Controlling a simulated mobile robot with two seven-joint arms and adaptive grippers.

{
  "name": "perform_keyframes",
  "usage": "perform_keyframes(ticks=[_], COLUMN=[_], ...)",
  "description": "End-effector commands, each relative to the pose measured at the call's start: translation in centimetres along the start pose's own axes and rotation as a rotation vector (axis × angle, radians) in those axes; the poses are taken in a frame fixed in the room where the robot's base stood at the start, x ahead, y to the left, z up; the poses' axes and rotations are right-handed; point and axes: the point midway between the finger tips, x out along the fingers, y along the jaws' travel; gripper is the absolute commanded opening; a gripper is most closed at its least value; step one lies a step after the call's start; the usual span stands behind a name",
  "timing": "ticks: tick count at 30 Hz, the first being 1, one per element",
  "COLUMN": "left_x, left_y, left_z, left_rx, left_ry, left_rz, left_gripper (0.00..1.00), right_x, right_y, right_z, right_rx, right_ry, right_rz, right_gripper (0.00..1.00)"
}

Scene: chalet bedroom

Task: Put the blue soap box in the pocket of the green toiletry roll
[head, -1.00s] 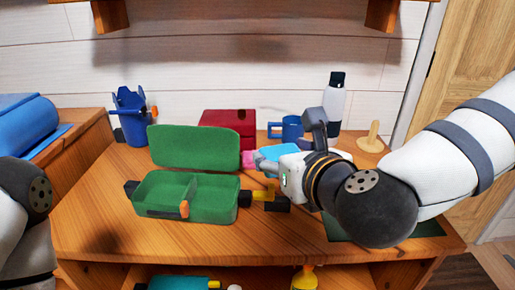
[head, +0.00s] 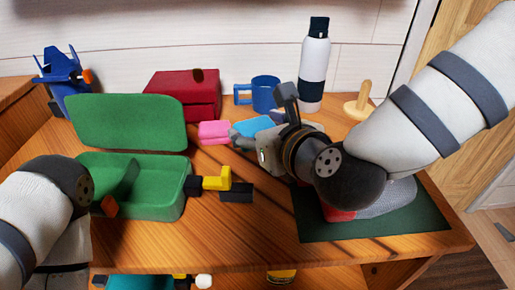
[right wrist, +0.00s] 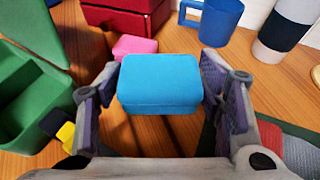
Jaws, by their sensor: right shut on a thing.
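The blue soap box (head: 256,123) is at the back middle of the table, partly hidden by my right gripper in the head view. In the right wrist view the blue soap box (right wrist: 160,84) sits between the two fingers of my right gripper (right wrist: 160,78), which is shut on it. In the head view the right gripper (head: 250,135) is just right of a pink block. The green toiletry roll (head: 165,190) lies open at the left, its back flap upright and its front part divided into pockets.
A pink block (head: 214,132), red box (head: 185,95), blue mug (head: 265,93) and white bottle (head: 314,70) stand behind. A yellow and black item (head: 217,180) lies right of the roll. A dark green mat (head: 315,229) holds a grey-red item (head: 385,202). The front middle is clear.

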Motion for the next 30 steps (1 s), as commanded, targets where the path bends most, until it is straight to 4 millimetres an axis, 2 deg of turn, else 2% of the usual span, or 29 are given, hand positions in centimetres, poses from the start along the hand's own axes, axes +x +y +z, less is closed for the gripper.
perform_keyframes(ticks=[1, 3, 9, 13, 24, 25, 27, 30], left_x=[0.8, 1.1, 1.5, 2.2, 2.4, 2.4, 2.3, 2.3], left_y=[0.0, 0.0, -0.1, -0.1, -0.1, -0.1, -0.1, -0.1], left_z=[0.3, 0.5, 0.6, 0.9, 0.9, 0.9, 0.9, 0.9], left_rx=[0.0, 0.0, 0.001, 0.002, 0.002, 0.002, 0.002, 0.002], left_ry=[-0.018, -0.025, -0.036, -0.052, -0.054, -0.055, -0.054, -0.054], left_rz=[-0.001, -0.001, -0.002, -0.003, -0.003, -0.003, -0.003, -0.003], left_gripper=[0.4, 0.4, 0.4, 0.4, 0.4, 0.4, 0.4, 0.4], right_x=[1.3, 2.3, 4.1, 5.1, 5.3, 5.3, 5.2, 5.2], right_y=[-0.5, -1.0, -1.8, -1.8, -1.8, -1.8, -1.8, -1.8], right_z=[-1.4, -1.9, -3.0, -5.5, -5.9, -6.0, -5.8, -5.8], right_rx=[0.004, 0.002, 0.002, 0.001, 0.004, 0.003, 0.002, 0.002], right_ry=[0.01, 0.007, 0.004, 0.009, 0.002, 0.002, 0.001, 0.001], right_rz=[0.0, 0.0, -0.001, 0.0, -0.001, -0.001, -0.001, -0.001], right_gripper=[0.32, 0.32, 0.32, 0.32, 0.32, 0.63, 0.79, 0.81])
